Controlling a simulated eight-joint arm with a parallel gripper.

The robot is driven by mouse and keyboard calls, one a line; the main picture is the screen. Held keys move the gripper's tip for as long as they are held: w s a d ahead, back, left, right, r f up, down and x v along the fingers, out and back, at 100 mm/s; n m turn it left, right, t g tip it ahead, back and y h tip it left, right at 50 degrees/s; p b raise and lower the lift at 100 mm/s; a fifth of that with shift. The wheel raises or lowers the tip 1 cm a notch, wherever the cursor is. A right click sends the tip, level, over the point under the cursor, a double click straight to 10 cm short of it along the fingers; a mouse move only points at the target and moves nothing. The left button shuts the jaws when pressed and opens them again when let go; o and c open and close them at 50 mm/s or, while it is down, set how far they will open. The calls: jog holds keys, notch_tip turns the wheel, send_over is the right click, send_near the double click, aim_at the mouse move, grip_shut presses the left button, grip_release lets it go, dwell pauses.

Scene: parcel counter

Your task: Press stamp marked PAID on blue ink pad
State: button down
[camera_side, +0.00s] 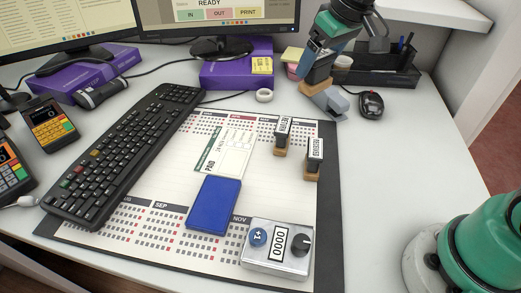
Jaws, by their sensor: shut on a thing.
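The blue ink pad (214,205) lies flat and uncovered on the calendar desk mat. My gripper (316,75) is at the upper right, well away from the pad. It is shut on a stamp, whose wooden base (312,88) shows below the fingers; its label is not readable from here. Two other dark stamps with white labels and wooden bases stand upright on the mat, a farther stamp (283,131) and a nearer stamp (314,154). The nearer label seems to read RECEIVED; the farther one is too small to be sure.
A white slip (232,150) marked PAID lies behind the pad. A silver counter box (277,248) stands in front right of it. A grey object (336,102) is close beside the held stamp.

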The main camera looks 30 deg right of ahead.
jog(key=shift+d+f+m+h, duration=0.2)
jog(key=shift+d+m, duration=0.15)
jog(key=shift+d, duration=0.15)
jog(key=shift+d+f+m+h, duration=0.1)
jog(key=shift+d+f+m, duration=0.1)
jog(key=shift+d+m, duration=0.25)
jog(key=w+a+f+n+y, duration=0.1)
jog(key=a+f+n+y, duration=0.15)
jog(key=a+n, duration=0.6)
jog(key=n+g+y, duration=0.2)
jog(key=n, duration=0.1)
send_over(218, 202)
notch_tip(218, 202, down, 6)
jog(key=shift+h, duration=0.25)
jog(key=shift+f, duration=2.1)
jog(key=shift+f, duration=0.2)
notch_tip(218, 202, up, 6)
